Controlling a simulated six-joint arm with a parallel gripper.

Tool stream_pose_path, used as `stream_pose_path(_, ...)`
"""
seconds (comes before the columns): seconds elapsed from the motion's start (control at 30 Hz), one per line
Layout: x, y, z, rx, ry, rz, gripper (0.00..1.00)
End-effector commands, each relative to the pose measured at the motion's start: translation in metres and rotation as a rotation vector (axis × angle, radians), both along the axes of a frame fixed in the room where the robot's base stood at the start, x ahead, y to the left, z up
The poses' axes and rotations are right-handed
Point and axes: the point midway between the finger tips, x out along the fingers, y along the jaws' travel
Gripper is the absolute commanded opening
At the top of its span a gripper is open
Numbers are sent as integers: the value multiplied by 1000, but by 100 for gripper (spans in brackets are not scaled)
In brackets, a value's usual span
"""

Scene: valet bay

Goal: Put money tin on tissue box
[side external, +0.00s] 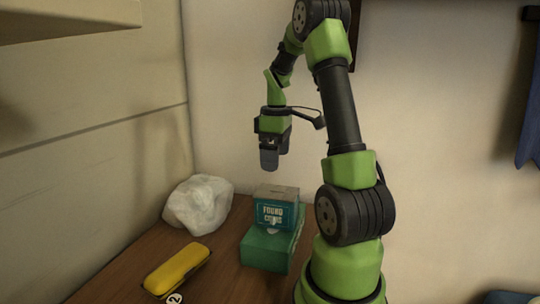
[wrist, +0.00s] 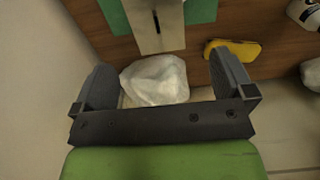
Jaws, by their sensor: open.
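The money tin (side external: 275,212) is a small teal box with a grey top and "FOUND COINS" lettering. It sits upright on the green tissue box (side external: 265,250), which lies on the wooden table. In the wrist view the tin's grey top (wrist: 148,40) with its dark slot is at the upper middle, and green parts of the tissue box (wrist: 201,11) show beside it. My gripper (side external: 269,160) is above the tin, apart from it, with nothing between its fingers. In the wrist view my gripper (wrist: 163,78) has its fingers spread wide.
A crumpled white bag (side external: 197,205) stands on the table left of the boxes, by the wall. A yellow case (side external: 177,268) lies at the front left, near a round tag marked 2 (side external: 174,298). A wall shelf (side external: 65,18) juts out at the upper left.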

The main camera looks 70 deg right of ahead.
Motion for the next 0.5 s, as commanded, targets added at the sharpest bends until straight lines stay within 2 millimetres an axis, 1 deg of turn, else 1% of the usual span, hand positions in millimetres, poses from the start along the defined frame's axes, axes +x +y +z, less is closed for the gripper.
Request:
stream_pose_path(0.07, 12, 18, 14, -22, -32, -8, 100)
stream_pose_path(0.13, 25, 44, 30, -48, -82, -30, 100)
stream_pose_path(0.17, 31, 59, 37, -56, -111, -43, 100)
stream_pose_path(0.2, 37, 81, 47, -65, -154, -63, 100)
stream_pose_path(0.27, 42, 117, 61, -63, -228, -96, 100)
stream_pose_path(0.3, 42, 140, 68, -53, -279, -120, 100)
stream_pose_path(0.37, 37, 173, 77, -23, -354, -157, 100)
stream_pose_path(0.4, 32, 193, 82, 7, -399, -180, 100)
stream_pose_path(0.5, 14, 233, 87, 97, -492, -233, 100)
